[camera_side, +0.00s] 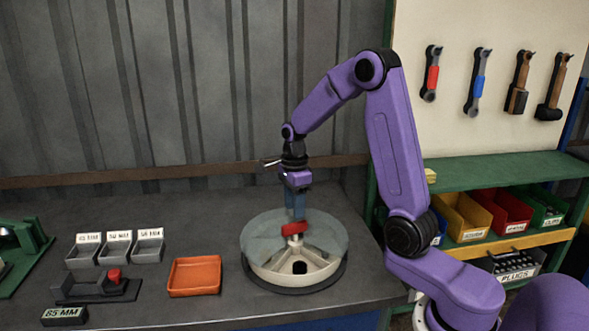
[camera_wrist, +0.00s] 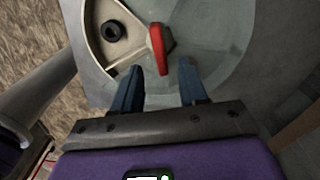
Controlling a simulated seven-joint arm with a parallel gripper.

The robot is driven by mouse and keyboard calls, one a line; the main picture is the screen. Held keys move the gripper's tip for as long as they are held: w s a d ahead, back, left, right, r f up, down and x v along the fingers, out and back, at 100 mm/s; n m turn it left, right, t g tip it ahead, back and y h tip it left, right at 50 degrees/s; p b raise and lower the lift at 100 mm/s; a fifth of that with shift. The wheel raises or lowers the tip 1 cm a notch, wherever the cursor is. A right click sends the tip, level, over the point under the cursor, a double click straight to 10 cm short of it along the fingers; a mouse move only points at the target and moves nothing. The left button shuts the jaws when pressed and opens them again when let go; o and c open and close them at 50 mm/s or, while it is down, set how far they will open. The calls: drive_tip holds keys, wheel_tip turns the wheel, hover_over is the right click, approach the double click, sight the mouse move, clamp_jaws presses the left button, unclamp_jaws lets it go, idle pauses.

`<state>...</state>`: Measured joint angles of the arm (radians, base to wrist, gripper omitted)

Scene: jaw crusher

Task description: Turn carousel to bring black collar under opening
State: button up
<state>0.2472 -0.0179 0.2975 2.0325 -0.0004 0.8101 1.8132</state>
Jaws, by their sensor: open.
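The carousel (camera_side: 265,272) is a round cream drum with dividing walls, under a see-through grey cover (camera_side: 328,228). A red handle (camera_side: 294,230) stands at its middle. A black collar (camera_side: 299,267) lies in a front compartment; in the wrist view the collar (camera_wrist: 113,31) shows clear and untinted in a wedge at upper left, which looks like the opening. My gripper (camera_side: 296,214) points down just above the handle. In the wrist view my gripper (camera_wrist: 161,84) is open, with the red handle (camera_wrist: 157,45) ahead of the gap between its fingers. I cannot tell whether they touch it.
An orange tray (camera_side: 195,276) sits left of the carousel. Further left are several grey bins (camera_side: 116,246), a black fixture with a red knob (camera_side: 114,275) and an 85 MM block (camera_side: 64,315). Bare bench lies behind the tray.

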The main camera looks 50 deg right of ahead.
wheel_tip(320, 180, up, 12)
idle(0.4)
drive_tip(key=shift+f, duration=0.1)
idle(0.6)
drive_tip(key=s+a+f+n, duration=0.3)
drive_tip(key=s+a+n, duration=0.7)
drive_tip(key=a+n, duration=0.55)
drive_tip(key=s+f+n, duration=0.4)
drive_tip(key=s+n, duration=1.4)
drive_tip(key=n, duration=0.2)
drive_tip(key=shift+s+a+f, duration=0.15)
drive_tip(key=shift+a+f, duration=0.05)
drive_tip(key=shift+a, duration=0.05)
